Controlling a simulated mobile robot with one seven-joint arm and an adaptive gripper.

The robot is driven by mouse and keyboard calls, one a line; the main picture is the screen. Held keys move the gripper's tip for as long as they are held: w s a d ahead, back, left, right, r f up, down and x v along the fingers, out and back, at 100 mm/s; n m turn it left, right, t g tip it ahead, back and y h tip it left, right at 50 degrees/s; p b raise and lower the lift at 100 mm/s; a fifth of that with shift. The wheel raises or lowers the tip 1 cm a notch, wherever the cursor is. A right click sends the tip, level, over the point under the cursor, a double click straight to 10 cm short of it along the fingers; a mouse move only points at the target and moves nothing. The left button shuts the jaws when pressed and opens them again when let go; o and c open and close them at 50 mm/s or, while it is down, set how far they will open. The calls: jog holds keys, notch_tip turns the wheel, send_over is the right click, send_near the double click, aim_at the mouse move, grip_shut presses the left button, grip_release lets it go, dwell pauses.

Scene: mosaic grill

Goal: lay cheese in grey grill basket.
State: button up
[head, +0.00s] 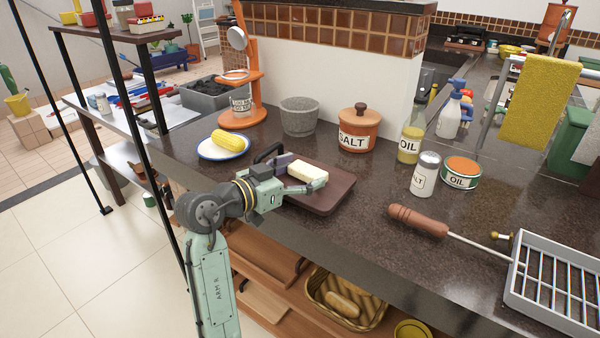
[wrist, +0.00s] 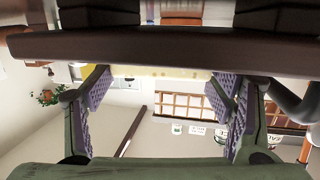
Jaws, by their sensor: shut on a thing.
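The cheese (head: 307,172) is a pale yellow block at the brown board (head: 334,195) on the dark counter. My gripper (head: 305,178) is shut on the cheese, with a finger on either side of it. In the wrist view the cheese (wrist: 155,72) shows as a pale strip between the purple finger pads, beside the brown board (wrist: 190,47). I cannot tell whether the cheese touches the board. The grey grill basket (head: 513,292) lies at the lower right of the head view, with metal bars and a brown handle (head: 418,220). The basket's right part is cut off.
A plate (head: 211,152) with corn stands left of my gripper. A grey mortar (head: 299,116), salt pot (head: 358,130), oil bottle (head: 410,145), salt shaker (head: 425,175) and oil tin (head: 462,173) stand behind and right. The counter between board and basket handle is clear.

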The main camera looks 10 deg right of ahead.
jog(key=shift+f+b, duration=0.35)
jog(key=shift+f, duration=0.15)
jog(key=o, duration=1.2)
jog(key=shift+a, duration=0.1)
jog(key=shift+r+p, duration=0.35)
jog(key=shift+p, duration=0.3)
jog(key=b+v, duration=0.4)
jog(key=v, duration=0.6)
jog(key=shift+a+r, duration=0.2)
jog(key=shift+a, duration=0.15)
